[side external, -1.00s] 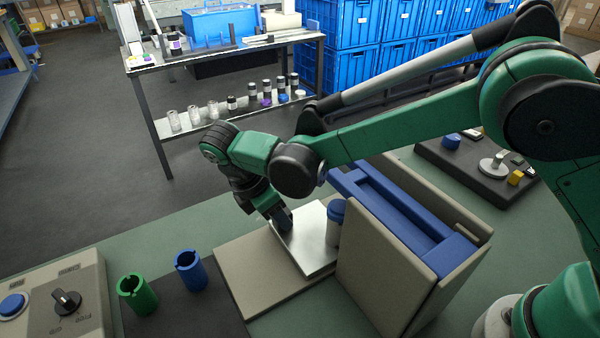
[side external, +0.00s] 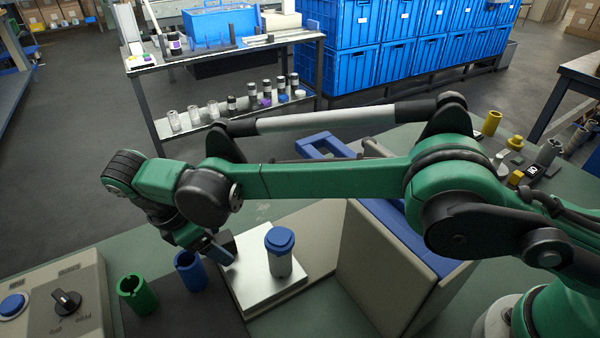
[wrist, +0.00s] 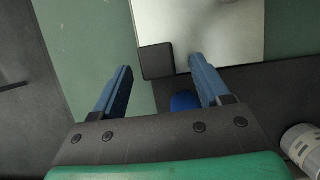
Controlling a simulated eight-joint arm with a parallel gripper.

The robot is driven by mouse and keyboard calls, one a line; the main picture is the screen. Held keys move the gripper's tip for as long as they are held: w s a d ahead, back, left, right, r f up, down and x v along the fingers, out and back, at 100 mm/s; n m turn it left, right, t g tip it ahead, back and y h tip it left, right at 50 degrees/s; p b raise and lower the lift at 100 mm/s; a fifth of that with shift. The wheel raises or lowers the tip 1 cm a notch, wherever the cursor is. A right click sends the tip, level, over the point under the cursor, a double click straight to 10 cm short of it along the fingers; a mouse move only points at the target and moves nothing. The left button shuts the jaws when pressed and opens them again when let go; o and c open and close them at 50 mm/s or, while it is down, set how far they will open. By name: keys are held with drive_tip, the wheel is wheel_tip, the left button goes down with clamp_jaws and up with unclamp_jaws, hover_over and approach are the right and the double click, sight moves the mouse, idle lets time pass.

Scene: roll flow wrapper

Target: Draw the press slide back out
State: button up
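The press slide is a bright metal plate (side external: 246,277), drawn out to the left of the beige press housing (side external: 378,268). A grey jar with a blue lid (side external: 280,240) stands upright on it. In the wrist view the plate (wrist: 210,28) is at the top, with a dark handle block (wrist: 157,62) at its near corner. My gripper (side external: 216,250) is at the plate's left end. In the wrist view my gripper (wrist: 160,66) is open, with the block between its fingertips and visible gaps on both sides. I cannot tell whether the fingertips are above the block or level with it.
A blue cup (side external: 190,270) stands close beside my gripper, with a green cup (side external: 137,294) further left, both on a dark mat. A control box with a knob (side external: 66,300) is at the far left. Bare base board shows between slide and housing.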

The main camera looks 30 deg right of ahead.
drive_tip(key=d, duration=1.3)
drive_tip(key=shift+d, duration=0.1)
drive_tip(key=v, duration=0.5)
drive_tip(key=shift+r, duration=0.25)
wheel_tip(320, 180, up, 11)
drive_tip(key=d+m, duration=0.1)
drive_tip(key=d, duration=0.1)
drive_tip(key=s+d+r+m+t+y, duration=0.1)
drive_tip(key=m, duration=0.1)
drive_tip(key=d+r+m+y, duration=0.1)
drive_tip(key=d+m, duration=0.1)
drive_tip(key=shift+s+d, duration=0.25)
drive_tip(key=shift+d, duration=0.15)
drive_tip(key=s+d+m, duration=0.1)
drive_tip(key=s+d+m+t+y, duration=0.1)
drive_tip(key=d+m, duration=0.1)
drive_tip(key=s+d+m+t, duration=0.1)
drive_tip(key=shift+d+r+m, duration=0.25)
drive_tip(key=shift+d+m, duration=0.05)
drive_tip(key=shift+s+d+f+m+t+y, duration=0.2)
drive_tip(key=shift+s+d+m+t+y, duration=0.4)
drive_tip(key=shift+d+m, duration=0.4)
drive_tip(key=shift+a, duration=0.25)
